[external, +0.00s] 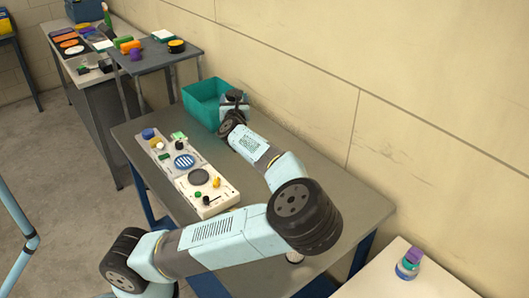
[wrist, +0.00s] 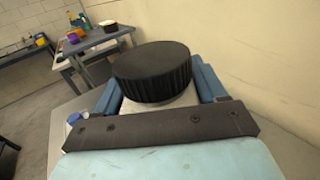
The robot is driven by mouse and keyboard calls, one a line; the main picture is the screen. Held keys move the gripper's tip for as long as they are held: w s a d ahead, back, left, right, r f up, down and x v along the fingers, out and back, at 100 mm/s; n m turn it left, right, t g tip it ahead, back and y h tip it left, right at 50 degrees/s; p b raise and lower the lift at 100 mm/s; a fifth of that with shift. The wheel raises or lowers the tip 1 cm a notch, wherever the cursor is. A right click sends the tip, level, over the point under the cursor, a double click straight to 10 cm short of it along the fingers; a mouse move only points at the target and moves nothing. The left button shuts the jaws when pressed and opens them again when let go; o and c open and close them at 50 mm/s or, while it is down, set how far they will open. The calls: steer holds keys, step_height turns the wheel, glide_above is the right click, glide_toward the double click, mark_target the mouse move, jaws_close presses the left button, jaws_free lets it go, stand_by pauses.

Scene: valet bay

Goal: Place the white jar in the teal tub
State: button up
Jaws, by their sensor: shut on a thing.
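The white jar has a ribbed black lid (wrist: 152,72), and a pale strip of its body (wrist: 170,103) shows below it in the wrist view. My gripper (wrist: 158,88) is shut on the jar, with a blue finger on each side. In the external view my gripper (external: 234,104) is at the right side of the teal tub (external: 203,101), close to its rim. The tub stands at the far end of the grey table by the wall. Its inside is partly hidden, and I cannot tell whether the jar is over the tub.
A white panel (external: 187,172) with several knobs and discs lies along the table's left side. A smaller table (external: 160,60) with several coloured items stands behind. A white surface (external: 400,277) with a purple and teal item is at front right. The wall (external: 330,90) runs close along the right.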

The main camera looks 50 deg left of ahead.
steer(key=s+a+n+g+y, duration=0.2)
steer(key=s+a+g, duration=0.1)
steer(key=s+a, duration=0.1)
step_height(320, 180, down, 17)
steer(key=shift+r, duration=0.15)
stand_by(0.6)
steer(key=o, duration=1.5)
steer(key=shift+c, duration=0.2)
steer(key=v, duration=0.7)
steer(key=shift+d, duration=0.25)
